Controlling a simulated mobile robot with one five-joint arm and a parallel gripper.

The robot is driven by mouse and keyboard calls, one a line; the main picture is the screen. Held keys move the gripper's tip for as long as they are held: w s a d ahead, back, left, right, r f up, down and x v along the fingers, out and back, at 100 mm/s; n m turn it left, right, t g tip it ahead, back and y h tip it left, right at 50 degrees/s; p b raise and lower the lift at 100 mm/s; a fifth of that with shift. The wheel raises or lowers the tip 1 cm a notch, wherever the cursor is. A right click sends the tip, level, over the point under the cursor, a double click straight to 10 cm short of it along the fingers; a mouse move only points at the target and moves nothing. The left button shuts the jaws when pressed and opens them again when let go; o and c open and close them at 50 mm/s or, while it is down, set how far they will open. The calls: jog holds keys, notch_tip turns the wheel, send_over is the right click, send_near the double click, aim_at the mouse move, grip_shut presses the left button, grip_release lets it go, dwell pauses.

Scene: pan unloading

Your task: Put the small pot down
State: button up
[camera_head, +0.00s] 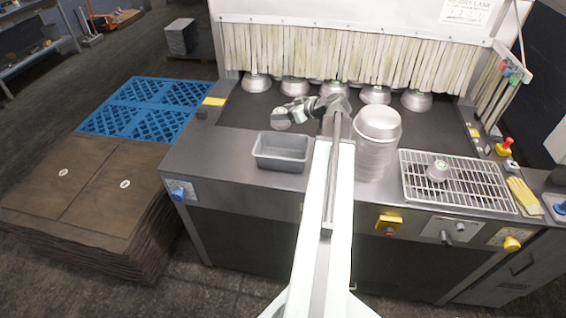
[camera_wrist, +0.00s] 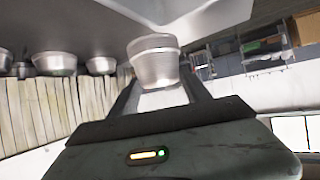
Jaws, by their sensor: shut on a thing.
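The small pot (camera_wrist: 156,66) is a shiny metal pot between the fingers of my gripper (camera_wrist: 160,88) in the wrist view. In the head view my gripper (camera_head: 292,112) is over the dark belt, with the small pot (camera_head: 282,119) at its tip, behind the grey rectangular bin (camera_head: 281,164). The gripper is shut on the pot. The bin also shows close to the pot in the wrist view (camera_wrist: 200,18). I cannot tell how high the pot is above the belt.
A tall stack of pale bowls (camera_head: 376,150) stands right of my arm. Another small metal pot (camera_head: 438,172) sits on the wire rack (camera_head: 480,188). Several metal pots (camera_head: 295,86) line the belt under the strip curtain (camera_head: 350,55). Bare counter (camera_head: 215,150) lies left of the bin.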

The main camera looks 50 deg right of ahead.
aim_at(278, 123)
jog(key=s+a, duration=0.1)
jog(key=s+a+f, duration=0.1)
jog(key=s, duration=0.1)
jog(key=shift+s+a+f+b, duration=0.2)
jog(key=shift+a+b, duration=0.1)
jog(key=shift+a, duration=0.1)
notch_tip(278, 123, down, 11)
jog(key=b, duration=1.1)
jog(key=shift+w, duration=0.1)
jog(key=shift+f, duration=0.1)
jog(key=o, duration=1.3)
jog(key=shift+o, duration=0.2)
